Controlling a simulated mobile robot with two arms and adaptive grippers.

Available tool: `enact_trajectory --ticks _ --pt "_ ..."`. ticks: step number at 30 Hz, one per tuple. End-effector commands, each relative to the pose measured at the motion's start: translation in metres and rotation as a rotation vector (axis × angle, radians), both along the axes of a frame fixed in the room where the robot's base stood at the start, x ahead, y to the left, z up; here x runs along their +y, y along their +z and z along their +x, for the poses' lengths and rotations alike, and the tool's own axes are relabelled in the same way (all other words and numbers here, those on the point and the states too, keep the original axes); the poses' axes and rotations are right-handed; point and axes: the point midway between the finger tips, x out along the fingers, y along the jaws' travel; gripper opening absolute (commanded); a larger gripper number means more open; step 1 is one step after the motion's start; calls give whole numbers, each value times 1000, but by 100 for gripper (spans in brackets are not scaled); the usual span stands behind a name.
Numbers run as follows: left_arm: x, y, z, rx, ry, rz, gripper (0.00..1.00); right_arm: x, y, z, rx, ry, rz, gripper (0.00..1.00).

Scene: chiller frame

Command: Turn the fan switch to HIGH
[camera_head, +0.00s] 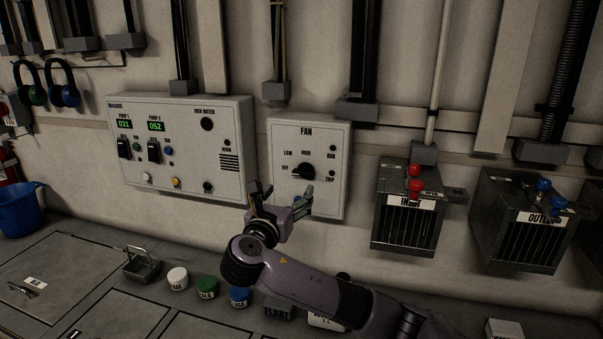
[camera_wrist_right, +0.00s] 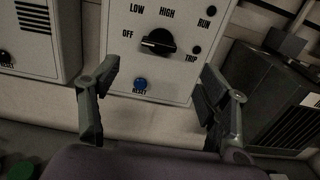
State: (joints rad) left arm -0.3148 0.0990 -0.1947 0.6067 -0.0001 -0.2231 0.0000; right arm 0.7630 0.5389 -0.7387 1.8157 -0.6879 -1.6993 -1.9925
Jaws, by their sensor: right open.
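The fan switch is a black rotary knob (camera_head: 303,170) on the pale grey FAN panel (camera_head: 335,140). In the right wrist view the knob (camera_wrist_right: 158,42) has its pointer toward the left, at the OFF label. LOW and HIGH are printed above it. My right gripper (camera_head: 281,196) is in front of the panel's lower part, below the knob. In the right wrist view its two fingers (camera_wrist_right: 160,75) are spread wide, empty and apart from the knob. My left gripper is not in view.
A blue RESET button (camera_wrist_right: 140,84) sits below the knob. A control box (camera_head: 225,180) with two displays hangs to the left. Metal boxes with red valves (camera_head: 416,188) and blue valves (camera_head: 557,202) are to the right. Several coloured caps (camera_head: 207,287) stand on the counter below.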

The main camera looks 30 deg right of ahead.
Motion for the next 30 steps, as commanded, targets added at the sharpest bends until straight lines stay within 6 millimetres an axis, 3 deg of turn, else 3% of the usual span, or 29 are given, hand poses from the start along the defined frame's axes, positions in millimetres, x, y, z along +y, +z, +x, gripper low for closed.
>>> enact_trajectory --ticks 6,11,15,30 --pt "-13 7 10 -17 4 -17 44 -38 1 32 1 -4 -1 70" --pt "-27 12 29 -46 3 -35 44 -62 1 52 1 -2 2 70" --pt "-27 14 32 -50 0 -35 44 -76 1 64 0 -2 1 70" --pt "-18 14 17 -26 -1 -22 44 -85 0 73 0 1 3 67"
